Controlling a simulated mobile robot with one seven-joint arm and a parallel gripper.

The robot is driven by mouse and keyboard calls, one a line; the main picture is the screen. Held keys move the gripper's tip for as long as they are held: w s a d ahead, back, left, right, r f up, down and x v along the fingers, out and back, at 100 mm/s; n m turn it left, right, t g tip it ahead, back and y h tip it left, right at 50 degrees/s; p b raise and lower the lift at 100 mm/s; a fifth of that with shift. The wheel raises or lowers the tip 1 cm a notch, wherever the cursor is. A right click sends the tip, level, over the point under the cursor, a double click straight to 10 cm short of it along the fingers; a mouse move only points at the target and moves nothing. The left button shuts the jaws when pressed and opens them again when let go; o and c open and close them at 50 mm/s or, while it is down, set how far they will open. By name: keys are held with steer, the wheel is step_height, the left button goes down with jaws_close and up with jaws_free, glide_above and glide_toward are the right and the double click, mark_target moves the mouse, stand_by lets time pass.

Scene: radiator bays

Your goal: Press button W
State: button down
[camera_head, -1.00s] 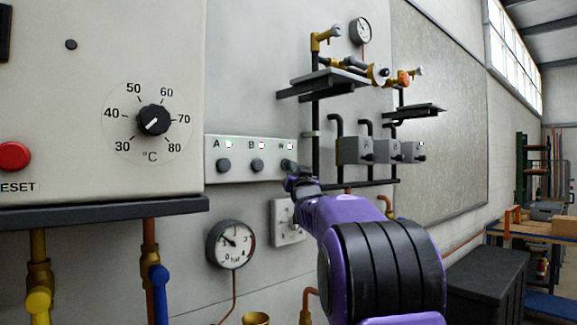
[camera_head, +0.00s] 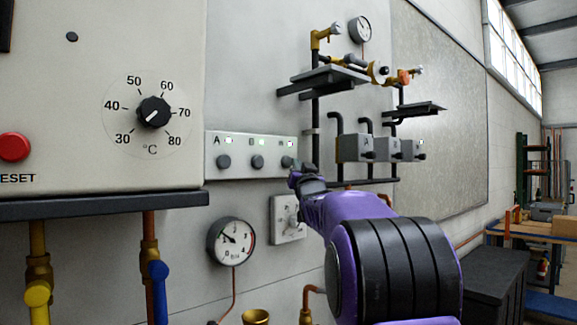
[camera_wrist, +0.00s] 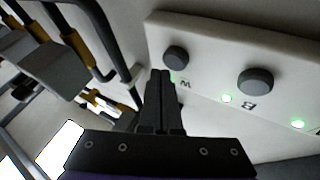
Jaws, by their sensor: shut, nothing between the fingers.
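Button W (camera_head: 287,162) is the dark round knob at the right end of a pale panel (camera_head: 240,172), after buttons A (camera_head: 223,162) and B (camera_head: 257,162). In the wrist view, button W (camera_wrist: 176,57) is at the upper middle, with its letter and a green light beside it; button B (camera_wrist: 255,81) is to its right. My gripper (camera_head: 300,172) is shut and empty, just right of and below button W in the head view. In the wrist view, its fingertips (camera_wrist: 160,74) are just left of and below the button, seemingly apart from it.
Valve boxes (camera_head: 355,148) and black pipes stand to the right of the panel. A dial gauge (camera_head: 231,242) and a white switch plate (camera_head: 288,220) are below. A boiler cabinet (camera_head: 60,110) with a temperature knob (camera_head: 153,111) juts out at the left.

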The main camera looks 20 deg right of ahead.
steer(key=shift+s+d, duration=0.3)
steer(key=shift+s, duration=0.5)
steer(key=shift+s+d, duration=0.25)
steer(key=shift+s, duration=0.5)
steer(key=shift+s+d, duration=0.3)
steer(key=shift+s, duration=0.5)
